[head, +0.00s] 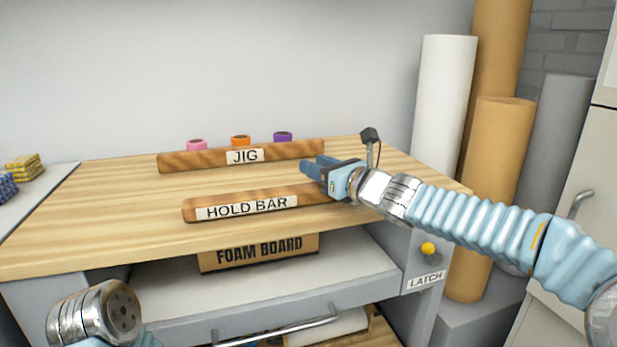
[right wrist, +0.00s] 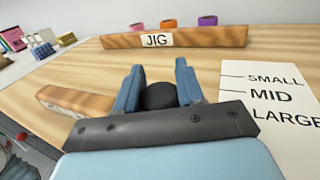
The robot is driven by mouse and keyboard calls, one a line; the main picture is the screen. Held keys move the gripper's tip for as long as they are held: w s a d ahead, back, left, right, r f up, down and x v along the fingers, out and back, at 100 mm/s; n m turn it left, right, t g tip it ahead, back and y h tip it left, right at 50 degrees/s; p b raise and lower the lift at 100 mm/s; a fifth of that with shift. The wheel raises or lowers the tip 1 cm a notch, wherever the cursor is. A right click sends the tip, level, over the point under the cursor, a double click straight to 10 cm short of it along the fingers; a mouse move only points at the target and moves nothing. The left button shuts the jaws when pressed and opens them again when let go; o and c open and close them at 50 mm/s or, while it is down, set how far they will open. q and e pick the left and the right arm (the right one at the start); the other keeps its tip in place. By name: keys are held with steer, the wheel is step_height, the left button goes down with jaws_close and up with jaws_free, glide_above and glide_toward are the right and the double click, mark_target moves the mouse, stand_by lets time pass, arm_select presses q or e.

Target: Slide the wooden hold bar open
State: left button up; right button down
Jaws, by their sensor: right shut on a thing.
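The wooden hold bar (head: 225,203), with a white HOLD BAR label, lies on the worktop in front of the JIG bar. Its right end reaches my right gripper (head: 313,167), which hides what is beyond. In the right wrist view the bar (right wrist: 70,97) shows at the left, running behind the left finger. My right gripper (right wrist: 157,82) is shut on a round black knob (right wrist: 158,96) between its blue fingers. I cannot see how the knob joins the bar. My left gripper is out of view.
The wooden JIG bar (head: 200,160) lies behind, with several coloured rolls beyond it. A SMALL, MID, LARGE card (right wrist: 280,100) is right of the gripper. A FOAM BOARD box (head: 258,252) sits below the worktop. Tall rolls (head: 443,100) stand at right.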

steer(key=s, duration=0.1)
steer(key=s+d, duration=0.1)
steer(key=s, duration=0.1)
steer(key=s+b, duration=0.1)
steer(key=shift+s+d+r, duration=0.2)
steer(key=shift+s+d, duration=0.05)
steer(key=shift+s, duration=0.1)
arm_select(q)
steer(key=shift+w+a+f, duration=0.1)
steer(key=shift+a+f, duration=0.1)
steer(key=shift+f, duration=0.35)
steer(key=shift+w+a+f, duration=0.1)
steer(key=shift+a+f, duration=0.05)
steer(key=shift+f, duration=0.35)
arm_select(e)
steer(key=c, duration=0.8)
jaws_free()
steer(key=shift+s+r, duration=0.1)
steer(key=shift+s, duration=0.1)
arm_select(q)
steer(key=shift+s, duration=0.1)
arm_select(e)
steer(key=shift+o, duration=0.2)
steer(key=shift+d, duration=0.1)
steer(key=shift+d, duration=0.1)
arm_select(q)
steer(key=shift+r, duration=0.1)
arm_select(e)
steer(key=v, duration=1.3)
steer(key=shift+s, duration=0.3)
